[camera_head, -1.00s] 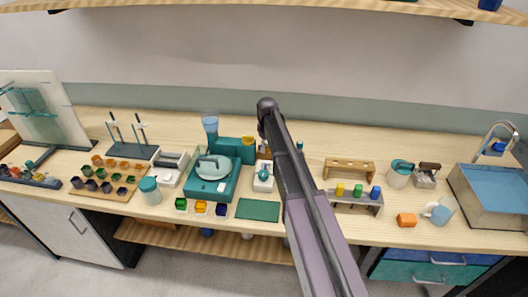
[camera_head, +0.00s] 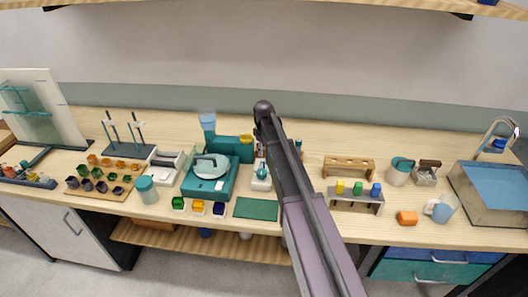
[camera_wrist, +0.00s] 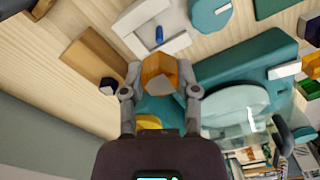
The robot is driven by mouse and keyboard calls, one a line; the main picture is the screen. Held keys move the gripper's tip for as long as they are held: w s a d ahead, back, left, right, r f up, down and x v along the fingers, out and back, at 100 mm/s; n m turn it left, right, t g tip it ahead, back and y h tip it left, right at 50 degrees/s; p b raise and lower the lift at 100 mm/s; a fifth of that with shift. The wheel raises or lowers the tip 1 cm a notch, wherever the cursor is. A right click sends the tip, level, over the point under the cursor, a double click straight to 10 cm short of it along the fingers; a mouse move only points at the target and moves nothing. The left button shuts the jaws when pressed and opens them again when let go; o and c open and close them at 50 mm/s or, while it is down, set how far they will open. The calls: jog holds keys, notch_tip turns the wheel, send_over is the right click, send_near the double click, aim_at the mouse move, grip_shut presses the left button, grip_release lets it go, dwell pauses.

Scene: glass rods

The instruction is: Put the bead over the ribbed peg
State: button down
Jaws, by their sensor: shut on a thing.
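My gripper (camera_wrist: 160,80) is shut on an orange faceted bead (camera_wrist: 158,66), held between its two grey fingertips in the wrist view. Past the bead, apart from it, a small blue upright piece (camera_wrist: 158,35) stands in a white holder (camera_wrist: 128,22). It may be the ribbed peg, but it is too small to show ribs. In the head view my arm (camera_head: 290,170) hides the gripper and bead. A white holder (camera_head: 260,184) with a teal upright part stands just left of the arm.
A teal machine with a pale disc (camera_head: 210,180) and a teal box (camera_head: 230,146) stand left of the arm. A wooden board (camera_head: 112,188) farther left carries several coloured pieces. A wooden block (camera_wrist: 90,58) lies near the left finger. The green mat (camera_head: 256,209) is bare.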

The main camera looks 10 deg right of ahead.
dwell(0.3)
jog(key=shift+f+b, duration=1.5)
jog(key=shift+f, duration=0.25)
jog(key=shift+f+b, duration=2.05)
jog(key=shift+b, duration=0.3)
jog(key=shift+c, duration=1.3)
grip_release()
jog(key=shift+r, duration=0.2)
